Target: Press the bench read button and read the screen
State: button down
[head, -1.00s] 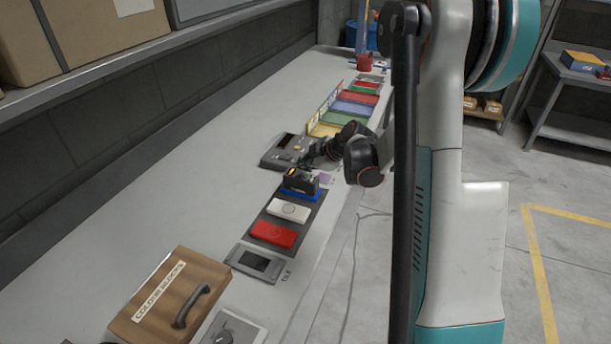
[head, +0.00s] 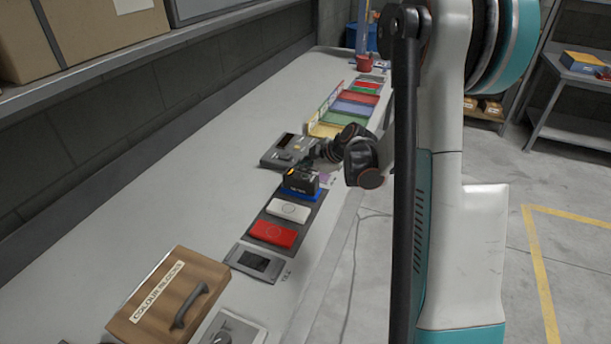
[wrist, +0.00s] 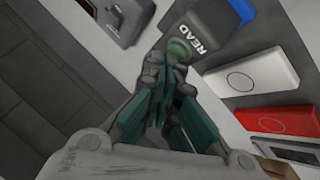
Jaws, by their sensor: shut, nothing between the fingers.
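In the head view my gripper (head: 308,161) is small and dark beside the reader. A grey bench box (head: 287,149) with a small dark display lies just behind; its text is too small to read.
White (head: 288,208) and red (head: 273,233) tiles lie on a dark mat in front of the reader. A grey panel with a dark window (head: 258,262) and a wooden box (head: 170,300) are nearer. Coloured trays (head: 355,108) stand beyond. The bench's left side is clear.

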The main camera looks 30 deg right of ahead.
aim_at(304, 176)
jog(key=shift+f+b, duration=0.3)
jog(key=shift+r, duration=0.15)
dwell(0.5)
jog(key=shift+r+p, duration=0.5)
jog(key=shift+r, duration=0.15)
jog(key=shift+r+p, duration=1.6)
jog(key=shift+r, duration=0.95)
